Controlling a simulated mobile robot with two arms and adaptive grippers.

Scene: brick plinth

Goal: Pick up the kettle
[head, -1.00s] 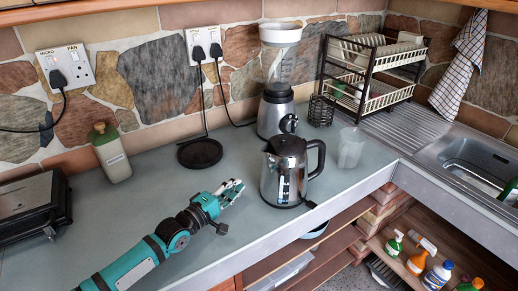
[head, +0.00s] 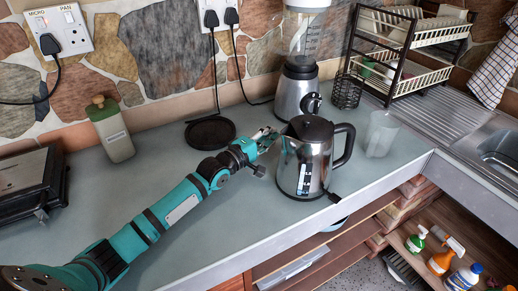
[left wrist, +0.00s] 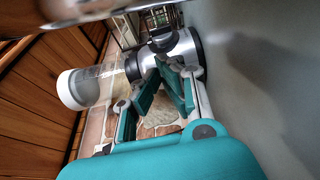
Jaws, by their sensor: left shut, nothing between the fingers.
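The kettle (head: 305,165) is a shiny metal jug with a black lid and a black handle on its right. It stands upright on the counter (head: 215,225) in the middle of the head view. My left gripper (head: 268,138) is shut and empty, just left of the kettle's upper body. Whether its tips touch the kettle is unclear. In the left wrist view the teal fingers (left wrist: 166,92) come together in the middle. A shiny curved metal surface at that view's top edge may be the kettle. My right gripper is not in view.
A blender (head: 297,90) stands behind the kettle; it also shows in the left wrist view (left wrist: 98,84). A clear cup (head: 381,134) stands right of the kettle. A round black base (head: 211,132) and a bottle (head: 111,130) are at the back left. A dish rack (head: 405,55) is behind right.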

